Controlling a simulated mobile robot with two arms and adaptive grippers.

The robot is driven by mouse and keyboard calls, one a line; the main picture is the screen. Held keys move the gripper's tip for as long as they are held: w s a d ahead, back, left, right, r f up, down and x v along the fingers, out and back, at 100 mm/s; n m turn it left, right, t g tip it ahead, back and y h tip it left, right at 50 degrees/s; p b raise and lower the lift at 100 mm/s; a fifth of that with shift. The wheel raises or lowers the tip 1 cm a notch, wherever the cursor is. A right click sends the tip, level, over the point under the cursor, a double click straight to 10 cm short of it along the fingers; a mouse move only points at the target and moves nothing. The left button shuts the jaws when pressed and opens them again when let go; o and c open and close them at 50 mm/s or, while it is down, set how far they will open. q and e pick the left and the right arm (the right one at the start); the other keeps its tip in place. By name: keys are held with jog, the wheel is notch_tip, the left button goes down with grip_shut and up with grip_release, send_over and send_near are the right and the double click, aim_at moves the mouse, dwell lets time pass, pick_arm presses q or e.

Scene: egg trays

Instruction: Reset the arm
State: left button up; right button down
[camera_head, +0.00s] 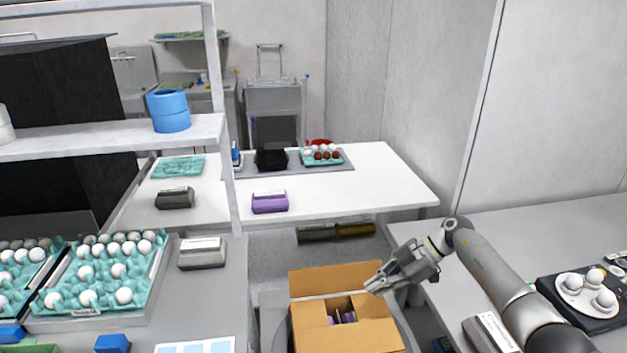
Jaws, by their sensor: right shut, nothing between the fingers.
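My right arm (497,277) comes in from the lower right. My right gripper (376,287) is shut and empty, beside the upper right part of an open cardboard box (365,338). I cannot tell how far above the box the fingertips are. Purple and dark items (345,318) show inside the box. My left gripper is not in view.
Teal egg trays (150,297) with white eggs stand on the left counter. A grey device (202,252) is beside them. A white table (370,185) holds a purple device (269,203) and another egg tray (345,160). A black scale (555,290) with eggs stands at right.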

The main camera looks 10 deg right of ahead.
jog(key=w+a+r+m+t+y, duration=0.1)
jog(key=a+r+t+y, duration=0.15)
jog(key=a+t, duration=0.35)
jog(key=w+a+r+t+y, duration=0.2)
jog(key=a+r+t, duration=0.15)
jog(key=a, duration=0.45)
jog(key=s+d+f+m+t+h, duration=0.2)
jog(key=s+d+m+t+h, duration=0.6)
jog(key=m+h, duration=0.45)
jog(key=s+d+f+m+g+h, duration=0.3)
jog(key=s+d+f+m+g, duration=0.15)
jog(key=s+f+g, duration=0.2)
jog(key=s+a+f+n+g+y, duration=0.1)
jog(key=s+f+g, duration=0.25)
jog(key=s, duration=0.85)
jog(key=s+a+f+g+y, duration=0.15)
jog(key=s+g, duration=0.35)
jog(key=s, duration=0.8)
notch_tip(320, 180, down, 30)
jog(key=s+g+b, duration=0.1)
jog(key=b, duration=0.1)
jog(key=s+d+f+b, duration=0.1)
jog(key=s+d+f, duration=0.1)
jog(key=s+f, duration=0.6)
jog(key=s+d+f+g, duration=0.1)
jog(key=s+f, duration=0.7)
jog(key=shift+s+d+f+n+h+b, duration=0.2)
jog(key=shift+d+f+n+h+b, duration=0.1)
jog(key=shift+d+f+h+b, duration=0.1)
